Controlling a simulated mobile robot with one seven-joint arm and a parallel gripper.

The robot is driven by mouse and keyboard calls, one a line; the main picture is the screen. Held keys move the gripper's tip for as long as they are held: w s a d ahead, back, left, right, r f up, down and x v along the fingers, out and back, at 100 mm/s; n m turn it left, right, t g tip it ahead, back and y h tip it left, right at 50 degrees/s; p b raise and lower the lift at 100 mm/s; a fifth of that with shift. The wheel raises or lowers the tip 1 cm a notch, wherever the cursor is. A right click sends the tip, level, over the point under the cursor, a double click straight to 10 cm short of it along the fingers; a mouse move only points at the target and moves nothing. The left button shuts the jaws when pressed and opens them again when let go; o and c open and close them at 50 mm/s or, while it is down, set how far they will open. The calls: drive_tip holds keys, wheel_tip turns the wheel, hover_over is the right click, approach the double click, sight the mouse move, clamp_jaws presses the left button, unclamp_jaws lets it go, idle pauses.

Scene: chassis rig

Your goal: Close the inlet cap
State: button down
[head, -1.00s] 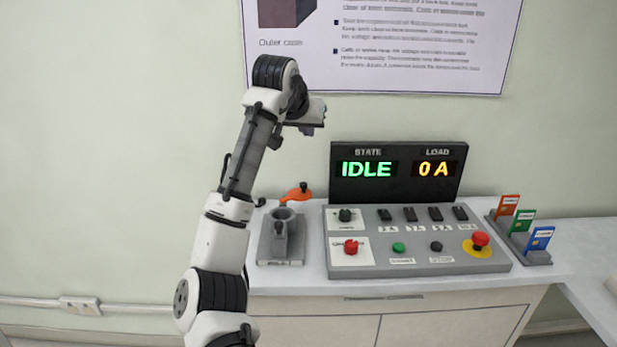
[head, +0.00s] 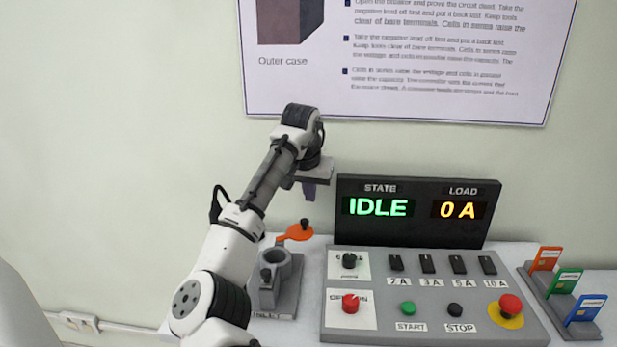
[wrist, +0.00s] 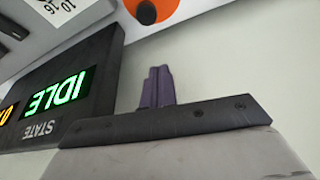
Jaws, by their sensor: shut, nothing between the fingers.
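The inlet (head: 279,272) is a grey fixture with an upright round socket, left of the control panel. Its orange cap (head: 295,235) is swung out to the back right of the socket, leaving the socket mouth uncovered. A black knob (head: 304,224) stands on the cap. My gripper (head: 309,194), with purple fingers, is shut and empty, above the cap and apart from it in the picture. In the wrist view my shut fingers (wrist: 158,88) point toward the orange cap (wrist: 167,10) and its black knob (wrist: 147,11), partly cut off at the top edge.
The display (head: 415,211) reads IDLE and 0 A, close to the right of my gripper. The control panel (head: 440,320) with switches, buttons and a red stop knob lies in front. A rack (head: 565,300) of coloured cards stands at the right. The wall is behind.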

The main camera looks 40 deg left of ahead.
sight(309, 226)
drive_tip(key=shift+s+d+f+p, duration=0.25)
drive_tip(key=shift+s+d+f, duration=0.05)
drive_tip(key=shift+s+f, duration=0.45)
drive_tip(key=shift+s+d+f+p, duration=0.2)
drive_tip(key=shift+s+d+f, duration=0.1)
drive_tip(key=shift+s+f, duration=0.4)
drive_tip(key=shift+w+d+p, duration=0.1)
drive_tip(key=shift+w+p, duration=0.05)
drive_tip(key=shift+p, duration=0.2)
drive_tip(key=shift+d+m, duration=0.1)
drive_tip(key=shift+m, duration=0.2)
drive_tip(key=shift+s+r, duration=0.1)
drive_tip(key=shift+s, duration=0.1)
drive_tip(key=shift+d+p, duration=0.1)
drive_tip(key=shift+p, duration=0.25)
